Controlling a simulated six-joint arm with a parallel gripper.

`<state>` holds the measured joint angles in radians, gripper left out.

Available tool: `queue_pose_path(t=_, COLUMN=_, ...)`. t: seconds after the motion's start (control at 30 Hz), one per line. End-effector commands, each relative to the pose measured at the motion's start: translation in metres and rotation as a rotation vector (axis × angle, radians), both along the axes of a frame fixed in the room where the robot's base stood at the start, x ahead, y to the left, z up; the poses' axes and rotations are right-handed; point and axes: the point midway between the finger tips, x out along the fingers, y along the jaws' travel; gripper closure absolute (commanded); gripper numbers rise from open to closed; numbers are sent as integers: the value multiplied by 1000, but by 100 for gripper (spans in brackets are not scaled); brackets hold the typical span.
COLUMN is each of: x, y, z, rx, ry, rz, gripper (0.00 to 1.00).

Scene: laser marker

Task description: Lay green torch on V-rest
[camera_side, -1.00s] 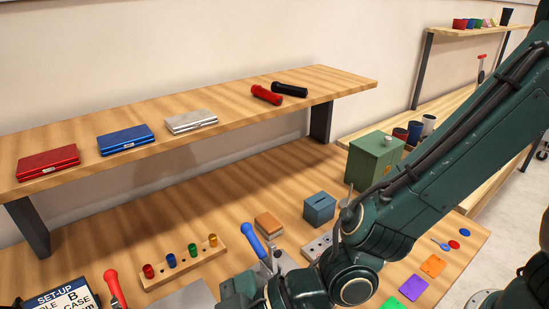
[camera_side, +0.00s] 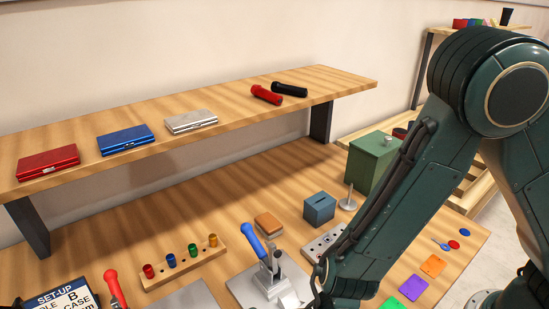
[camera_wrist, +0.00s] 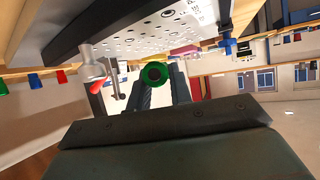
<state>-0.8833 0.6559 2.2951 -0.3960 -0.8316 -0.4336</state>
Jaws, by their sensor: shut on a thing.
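The green torch (camera_wrist: 155,73) shows end-on in the wrist view as a green ring with a dark centre. My gripper (camera_wrist: 162,86) is shut on it, one dark jaw on either side. The rest of the torch is hidden behind its end. In the side view my arm and the bottom picture edge hide the jaws and the torch. I cannot pick out the V-rest with certainty in either view.
A blue-handled clamp (camera_side: 270,275) stands left of my arm, by a peg rack (camera_side: 185,263). A blue slotted box (camera_side: 319,209), a green box (camera_side: 372,160) and a metal post (camera_side: 348,199) stand behind. Red (camera_side: 266,94) and black (camera_side: 290,89) torches lie on the shelf.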

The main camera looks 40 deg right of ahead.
Motion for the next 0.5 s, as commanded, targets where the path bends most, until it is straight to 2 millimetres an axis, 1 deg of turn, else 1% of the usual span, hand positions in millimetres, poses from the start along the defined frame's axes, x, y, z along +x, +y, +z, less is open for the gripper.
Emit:
queue_pose_path(t=0.17, x=0, y=0, z=-11, rx=-1, ry=1, rz=-1, gripper=100)
queue_pose_path(t=0.4, x=0, y=0, z=-32, rx=-2, ry=3, rz=-1, gripper=100)
queue_pose_path(t=0.5, x=0, y=0, z=-36, rx=0, ry=0, rz=-1, gripper=100)
